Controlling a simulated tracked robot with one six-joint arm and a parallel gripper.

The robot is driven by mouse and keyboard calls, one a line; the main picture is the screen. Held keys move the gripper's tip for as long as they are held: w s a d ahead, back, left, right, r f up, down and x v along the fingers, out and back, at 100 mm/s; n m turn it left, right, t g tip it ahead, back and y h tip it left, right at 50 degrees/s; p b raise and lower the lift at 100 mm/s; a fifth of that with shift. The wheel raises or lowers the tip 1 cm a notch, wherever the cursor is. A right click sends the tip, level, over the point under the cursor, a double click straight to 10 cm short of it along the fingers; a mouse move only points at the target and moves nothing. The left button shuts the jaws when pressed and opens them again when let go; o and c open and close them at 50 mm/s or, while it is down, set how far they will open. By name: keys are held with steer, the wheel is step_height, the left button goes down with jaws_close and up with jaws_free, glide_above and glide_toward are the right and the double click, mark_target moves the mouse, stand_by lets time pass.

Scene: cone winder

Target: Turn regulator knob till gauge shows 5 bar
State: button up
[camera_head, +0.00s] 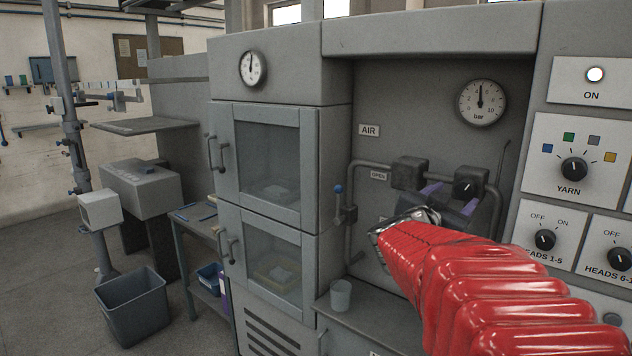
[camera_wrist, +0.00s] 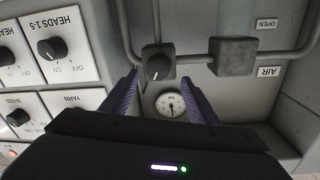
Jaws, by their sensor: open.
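The regulator knob (camera_head: 465,187) is a round black knob on a dark block on the grey pipe, in the recessed panel. It also shows in the wrist view (camera_wrist: 157,67). The bar gauge (camera_head: 481,102) is a white dial above it. Its needle points straight up, about the middle of the 0–10 scale, near 5. The gauge appears upside down in the wrist view (camera_wrist: 171,105). My gripper (camera_head: 450,198) is open, with purple fingers apart and nothing between them. It is in front of and just below the knob, and I see no contact. My red arm sleeve hides the panel's lower right.
A blue-tipped valve lever (camera_head: 338,189) stands on the left pipe, with an AIR label (camera_head: 369,130) above. A cup (camera_head: 341,294) sits on the ledge below. The YARN knob (camera_head: 574,169) and HEADS switches are at right. A second gauge (camera_head: 252,69) is at upper left.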

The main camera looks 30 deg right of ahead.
mark_target(462, 189)
steer(key=shift+x, duration=2.85)
steer(key=shift+c, duration=0.2)
steer(key=shift+a, duration=0.1)
steer(key=c, duration=1)
steer(key=shift+r+m, duration=0.1)
steer(key=shift+m, duration=0.7)
steer(key=o, duration=0.8)
steer(key=shift+o, duration=1.2)
